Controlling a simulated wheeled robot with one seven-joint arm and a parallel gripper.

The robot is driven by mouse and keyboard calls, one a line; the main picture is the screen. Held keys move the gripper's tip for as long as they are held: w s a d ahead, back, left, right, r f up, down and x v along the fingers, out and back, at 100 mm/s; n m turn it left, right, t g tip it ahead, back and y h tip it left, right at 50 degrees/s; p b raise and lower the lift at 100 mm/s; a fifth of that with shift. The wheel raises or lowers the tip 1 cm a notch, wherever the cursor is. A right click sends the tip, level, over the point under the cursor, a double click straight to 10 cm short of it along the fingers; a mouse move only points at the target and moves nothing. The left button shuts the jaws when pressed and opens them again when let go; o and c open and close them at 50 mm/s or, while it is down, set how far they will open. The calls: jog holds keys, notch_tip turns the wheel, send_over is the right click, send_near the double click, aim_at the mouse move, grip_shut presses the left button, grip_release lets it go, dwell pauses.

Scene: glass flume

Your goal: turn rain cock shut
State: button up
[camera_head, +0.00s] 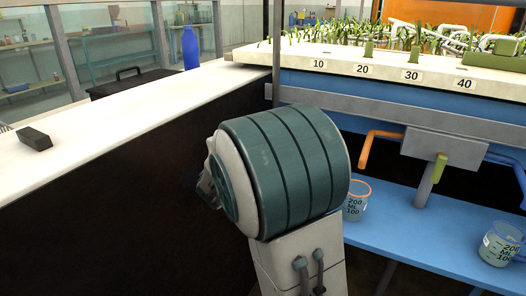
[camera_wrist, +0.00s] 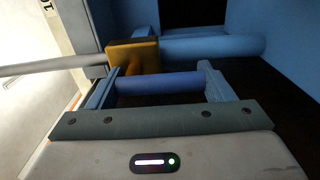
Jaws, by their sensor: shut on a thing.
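In the wrist view my gripper (camera_wrist: 159,75) has its two fingers at either end of a short blue bar (camera_wrist: 160,85), which spans the space between them. I take this bar to be the handle of the rain cock; no label on it shows. An orange-yellow block (camera_wrist: 132,56) sits just beyond the left finger, with a thicker blue pipe (camera_wrist: 212,47) running right from it. A grey rod (camera_wrist: 40,65) meets the block from the left. In the head view my wrist hides the gripper and the cock.
The flume bed (camera_head: 340,62) with green plants and number labels stands behind my arm. A beaker (camera_head: 354,203) and another beaker (camera_head: 502,243) stand there. A white counter (camera_head: 130,105) lies left.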

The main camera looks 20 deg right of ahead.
jog(key=shift+a, duration=0.1)
jog(key=o, duration=1.4)
jog(key=p+v, duration=0.2)
jog(key=v, duration=1.1)
jog(key=shift+s+a+p, duration=0.2)
jog(key=shift+a+p, duration=0.1)
